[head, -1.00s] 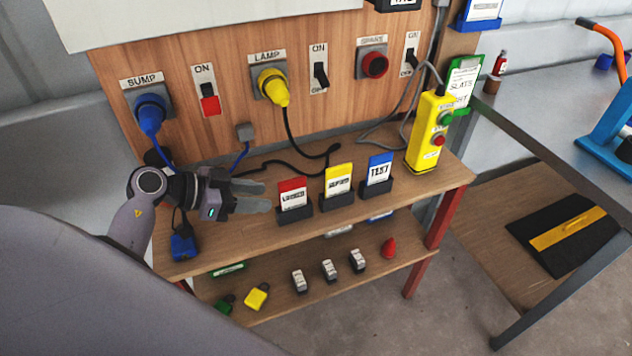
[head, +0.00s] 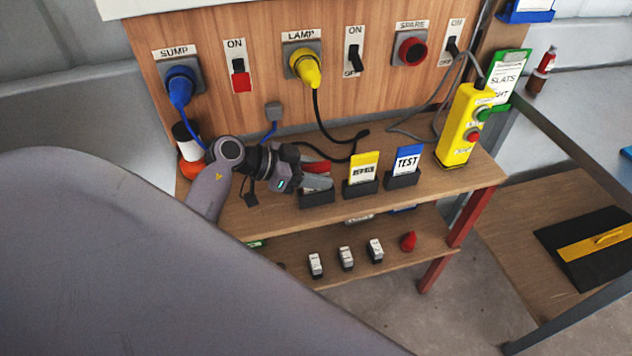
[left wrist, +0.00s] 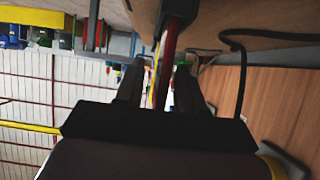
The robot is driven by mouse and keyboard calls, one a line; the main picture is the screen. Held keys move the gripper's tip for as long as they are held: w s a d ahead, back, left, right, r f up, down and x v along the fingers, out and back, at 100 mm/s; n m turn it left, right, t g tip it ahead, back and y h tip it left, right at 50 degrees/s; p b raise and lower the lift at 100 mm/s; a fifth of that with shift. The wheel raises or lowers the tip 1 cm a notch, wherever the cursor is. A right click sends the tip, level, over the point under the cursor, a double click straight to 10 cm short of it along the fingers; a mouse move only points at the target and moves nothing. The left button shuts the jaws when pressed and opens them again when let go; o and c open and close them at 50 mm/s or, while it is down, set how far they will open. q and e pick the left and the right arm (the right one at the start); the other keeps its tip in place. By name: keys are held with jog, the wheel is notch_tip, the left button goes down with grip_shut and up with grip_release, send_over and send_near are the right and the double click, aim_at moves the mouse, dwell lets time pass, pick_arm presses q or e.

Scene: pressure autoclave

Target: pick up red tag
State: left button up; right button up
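The red tag (head: 316,166) stands in a black holder (head: 318,198) on the upper shelf, at the left end of a row of tags. In the head view my left gripper (head: 322,178) is at the tag, and a finger covers most of its face. In the left wrist view the red tag (left wrist: 168,52) shows edge-on between the two spread fingers of the left gripper (left wrist: 160,72). The fingers look open, with gaps beside the tag. My right gripper is not in view.
The yellow tag (head: 364,168) and blue tag (head: 408,160) stand in holders just to the right. A yellow control box (head: 462,128) is further right. A black cable (head: 340,158) lies behind the tags. The wooden panel (head: 220,40) with plugs and switches rises behind.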

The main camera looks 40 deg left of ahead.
pick_arm(q)
grip_shut()
jog(key=shift+r, duration=0.15)
